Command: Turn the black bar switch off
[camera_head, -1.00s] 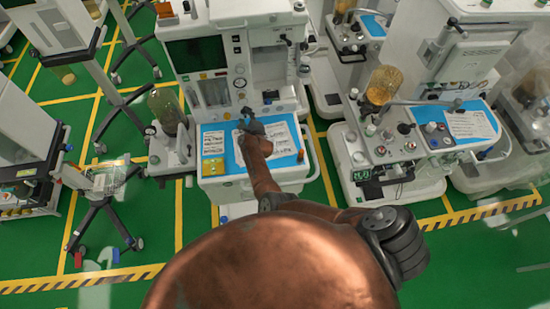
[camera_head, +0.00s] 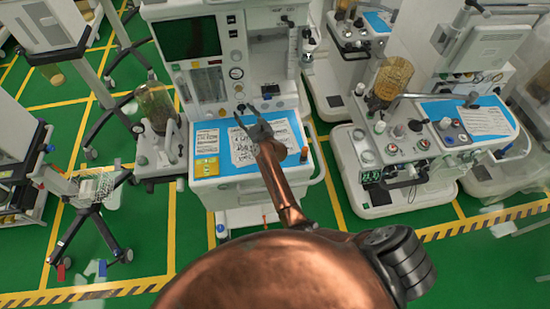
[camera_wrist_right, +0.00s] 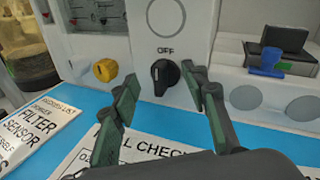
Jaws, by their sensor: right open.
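The black bar switch (camera_wrist_right: 164,76) is a round black knob with a raised bar, on the white front panel of the anaesthesia cart (camera_head: 230,194), just below the word OFF. Its bar stands close to upright in the wrist view. The switch also shows small in the head view (camera_head: 241,107). My right gripper (camera_head: 252,113) is open above the blue worktop. In the wrist view its two green-padded fingers (camera_wrist_right: 165,92) are spread either side of the switch, nearer the camera, with the switch between them in the picture. I cannot tell whether they touch it. My left gripper is not in view.
A yellow knob (camera_wrist_right: 105,70) sits left of the switch. A black-and-blue fitting (camera_wrist_right: 268,60) is on the right. A printed sheet (camera_head: 257,143) lies on the blue worktop. Another cart (camera_head: 380,204) stands to the right, with green floor between.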

